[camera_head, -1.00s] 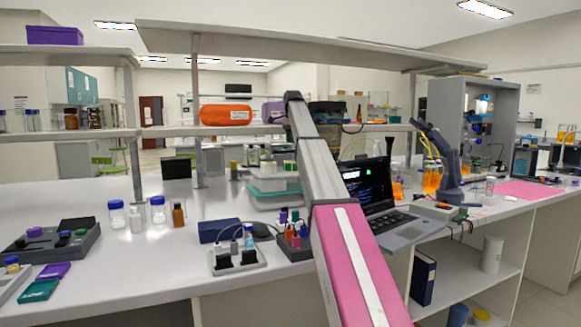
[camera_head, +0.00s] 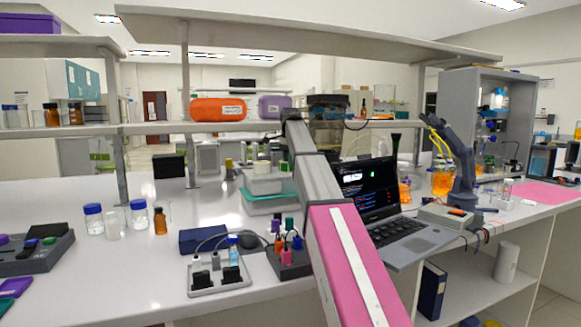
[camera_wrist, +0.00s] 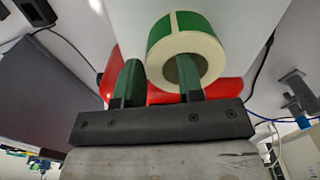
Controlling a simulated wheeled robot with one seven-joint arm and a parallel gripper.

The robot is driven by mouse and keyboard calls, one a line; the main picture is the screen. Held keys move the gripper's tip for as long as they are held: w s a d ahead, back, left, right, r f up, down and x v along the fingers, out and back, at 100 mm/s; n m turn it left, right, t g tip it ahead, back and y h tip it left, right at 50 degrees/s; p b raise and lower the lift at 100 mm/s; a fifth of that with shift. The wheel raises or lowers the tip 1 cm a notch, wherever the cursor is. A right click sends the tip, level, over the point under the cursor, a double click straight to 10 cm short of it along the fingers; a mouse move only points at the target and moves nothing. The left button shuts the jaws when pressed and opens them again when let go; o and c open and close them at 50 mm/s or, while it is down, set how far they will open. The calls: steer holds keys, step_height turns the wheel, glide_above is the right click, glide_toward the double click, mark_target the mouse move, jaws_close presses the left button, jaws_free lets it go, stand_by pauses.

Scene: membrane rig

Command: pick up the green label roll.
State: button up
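The green label roll (camera_wrist: 204,53) shows in the wrist view, with a green outer band and a pale ring-shaped face around a dark core hole. My gripper (camera_wrist: 158,75) has two dark green fingers standing apart. The right finger overlaps the core hole of the roll. The left finger is just left of the roll, outside it. I cannot tell whether either finger touches the roll or how deep the right one is. In the head view my arm hides the gripper, and I cannot make out the roll for sure.
A red object (camera_wrist: 236,91) lies behind the fingers in the wrist view. In the head view an open laptop (camera_head: 398,233) stands right of my arm. A teal tray (camera_head: 262,201), a small tube rack (camera_head: 288,264) and bottles (camera_head: 94,219) stand to the left. A shelf (camera_head: 150,128) crosses above the bench.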

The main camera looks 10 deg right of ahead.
steer(key=shift+f, duration=0.1)
steer(key=c, duration=0.6)
